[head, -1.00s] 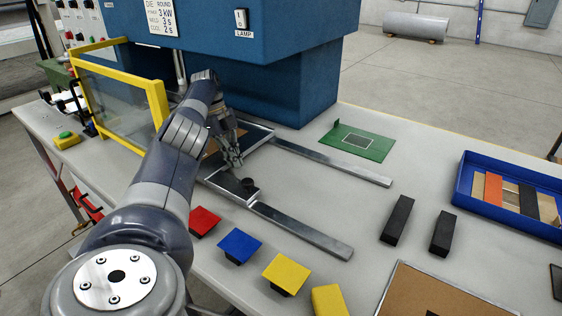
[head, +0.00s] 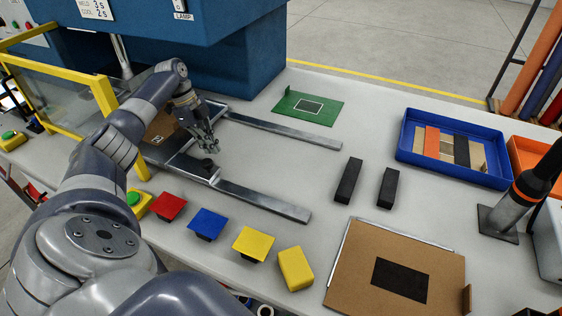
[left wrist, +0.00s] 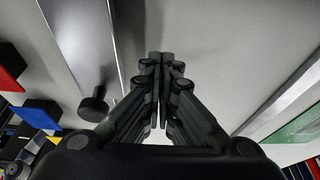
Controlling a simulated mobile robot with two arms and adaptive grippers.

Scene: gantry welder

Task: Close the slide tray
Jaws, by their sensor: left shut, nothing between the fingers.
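The slide tray (head: 188,163) is a flat grey metal plate between two rails, partly beneath the blue press, with a brown piece (head: 160,127) at its far part. A black knob (head: 208,165) stands on its outer end. The front rail (head: 262,200) and back rail (head: 285,132) stretch out bare to the right. My left gripper (head: 213,150) is shut and empty, pointing down close beside the knob on its outer side. In the left wrist view the closed fingertips (left wrist: 165,57) are right of the knob (left wrist: 93,105), apart from it. My right gripper is not in view.
A yellow-framed clear guard (head: 105,95) stands left of the tray. Red (head: 168,206), blue (head: 208,222) and yellow (head: 254,243) square-topped pieces line the front. A green plate (head: 308,108), black blocks (head: 348,180) and a blue bin (head: 408,152) lie right. Tabletop between the rails is clear.

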